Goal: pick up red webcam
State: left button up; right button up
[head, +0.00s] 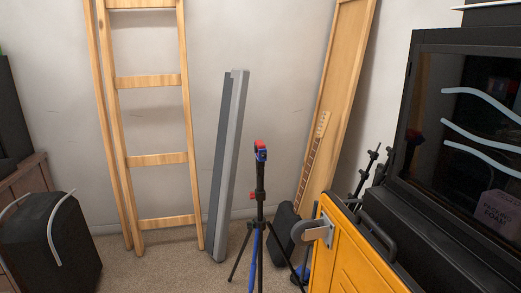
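A small red object (260,144) sits on top of a black tripod (260,188) with a blue part just under it. It may be the red webcam, but it is too small to tell for sure. The tripod stands upright on the carpet near the middle of the head view, with its legs spread. Another small red part shows on the tripod's left side, lower down. Neither of my grippers is in view.
A yellow cabinet (352,258) and a large black case (440,235) fill the right. A wooden ladder (150,82) and a grey beam (232,160) lean on the wall. A black bag (50,240) stands at left. Carpet (160,270) is clear left of the tripod.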

aim_at(259, 144)
jog(key=j+z, duration=0.15)
jog(key=z, duration=1.1)
jog(key=j+z, duration=0.75)
jog(key=k+j+z, duration=0.2)
jog(key=j, duration=0.15)
jog(key=j+z, duration=0.15)
jog(key=j, duration=0.15)
jog(key=k, duration=0.05)
